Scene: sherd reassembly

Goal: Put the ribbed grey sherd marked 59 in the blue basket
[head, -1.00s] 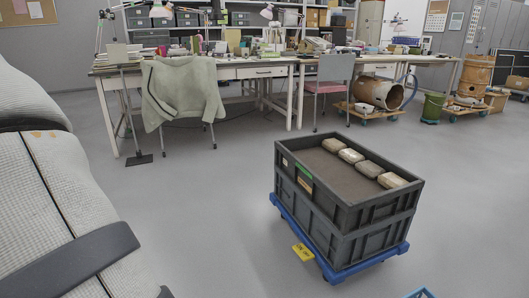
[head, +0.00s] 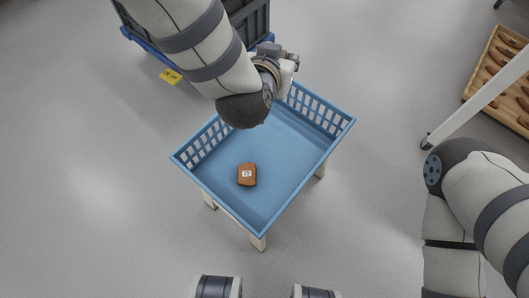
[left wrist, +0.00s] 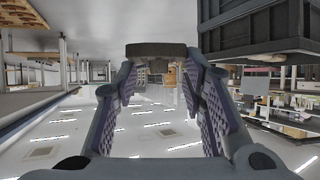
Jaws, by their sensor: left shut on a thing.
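The blue basket (head: 335,140) stands on pale legs in the middle of the head view. My left gripper (head: 287,58) is over or just beyond its far edge, partly hidden behind my own wrist. In the left wrist view my left gripper (left wrist: 160,62) is shut on a dark grey sherd (left wrist: 158,49), held across the fingertips. Its ribs and any number cannot be made out. The sherd cannot be told apart in the head view. My right arm shows at the lower right, but its gripper is out of view.
An orange-brown sherd (head: 247,174) with a white label lies on the basket floor, left of centre; the rest of the visible floor is bare. A dark crate (head: 256,22) on a blue dolly stands behind my left arm. A wooden tray (head: 502,82) of brown pieces is at right.

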